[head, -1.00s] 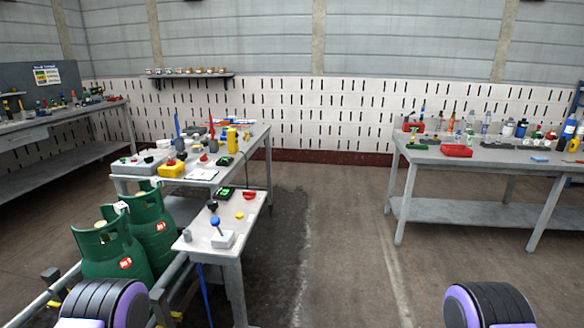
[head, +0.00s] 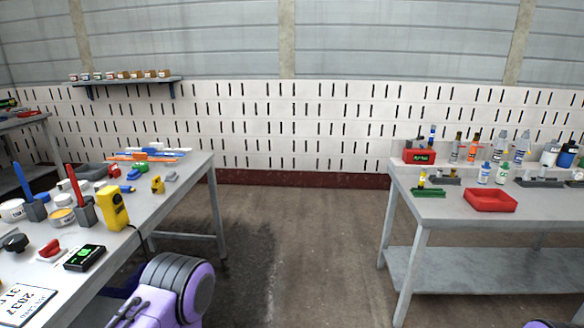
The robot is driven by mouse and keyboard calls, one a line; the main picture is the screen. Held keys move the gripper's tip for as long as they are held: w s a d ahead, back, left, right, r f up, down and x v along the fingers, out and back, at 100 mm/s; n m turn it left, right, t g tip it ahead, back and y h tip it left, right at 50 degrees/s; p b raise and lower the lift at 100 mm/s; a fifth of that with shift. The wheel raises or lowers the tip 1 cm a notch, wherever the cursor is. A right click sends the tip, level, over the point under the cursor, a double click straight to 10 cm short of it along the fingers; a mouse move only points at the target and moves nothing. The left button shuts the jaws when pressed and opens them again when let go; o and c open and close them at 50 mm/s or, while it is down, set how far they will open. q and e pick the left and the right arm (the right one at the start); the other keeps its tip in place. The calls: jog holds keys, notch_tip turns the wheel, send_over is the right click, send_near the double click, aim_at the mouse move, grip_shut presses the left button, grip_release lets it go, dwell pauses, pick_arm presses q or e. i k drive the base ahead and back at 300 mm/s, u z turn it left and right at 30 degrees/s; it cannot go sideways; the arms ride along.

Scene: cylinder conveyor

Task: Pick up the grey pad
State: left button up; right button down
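I cannot single out the grey pad for certain. A dark grey flat block (head: 92,171) lies at the back left of the left workbench (head: 150,208). A small light grey piece (head: 172,176) lies near that bench's right edge. None of these is touched by me. Purple and black parts of my arms show at the bottom edge, but neither gripper is in view.
The left bench also holds a yellow meter (head: 113,208), a black device with a green display (head: 84,257) and a calendar card (head: 25,300). A red tray (head: 490,200) and several bottles stand on the right workbench (head: 440,207). The floor (head: 310,250) between the benches is clear.

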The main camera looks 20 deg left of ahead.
aim_at(170, 177)
jog(key=u, duration=0.55)
jog(key=i, duration=2.05)
jog(key=u, duration=0.85)
